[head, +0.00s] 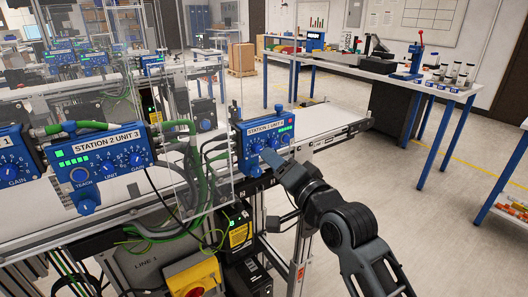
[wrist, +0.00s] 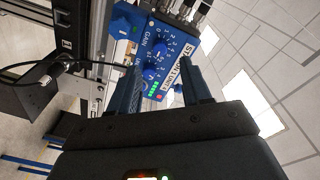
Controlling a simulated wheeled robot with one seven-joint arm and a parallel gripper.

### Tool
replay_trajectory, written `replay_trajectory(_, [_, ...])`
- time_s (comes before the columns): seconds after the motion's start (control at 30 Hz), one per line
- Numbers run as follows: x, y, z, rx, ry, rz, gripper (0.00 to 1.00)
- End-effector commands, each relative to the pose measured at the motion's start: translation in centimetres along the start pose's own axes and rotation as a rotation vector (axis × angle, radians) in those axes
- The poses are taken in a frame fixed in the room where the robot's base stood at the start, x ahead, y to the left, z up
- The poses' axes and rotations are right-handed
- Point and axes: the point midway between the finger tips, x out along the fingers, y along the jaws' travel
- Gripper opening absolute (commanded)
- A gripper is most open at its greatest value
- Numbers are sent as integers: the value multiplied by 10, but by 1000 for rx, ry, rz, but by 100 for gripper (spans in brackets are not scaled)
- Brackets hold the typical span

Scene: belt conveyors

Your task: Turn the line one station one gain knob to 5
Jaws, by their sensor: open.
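The knob's pointer is too small to read. A second knob (wrist: 150,75) is next to it. My gripper (wrist: 162,84) is open, with its two fingers apart and nothing between them, facing the panel. In the head view, my gripper (head: 268,157) covers part of the box's lower front.
A similar box labelled STATION 2 UNIT 3 (head: 106,150) stands to the left. Clear guard panels (head: 215,140), green hoses and cables run between them. A yellow and red switch box (head: 194,278) sits below.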

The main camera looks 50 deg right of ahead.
Motion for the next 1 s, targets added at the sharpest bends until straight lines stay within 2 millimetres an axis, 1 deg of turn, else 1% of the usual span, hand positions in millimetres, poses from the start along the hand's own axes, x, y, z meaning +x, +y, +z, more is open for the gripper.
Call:
replay_trajectory(0.03, [9, -3, -1, 0, 0, -2, 48])
replay_trajectory(0.1, [20, -2, -1, 0, 0, -1, 48])
replay_trajectory(0.2, [36, -3, -1, 0, 0, -2, 48])
replay_trajectory(0.33, [51, -2, -1, -1, 0, -1, 48])
replay_trajectory(0.5, [60, -1, 0, -1, 0, -1, 48])
replay_trajectory(0.77, [61, 0, 0, -2, 0, -1, 48])
replay_trajectory(1.0, [61, 0, 0, -2, 0, 0, 26])
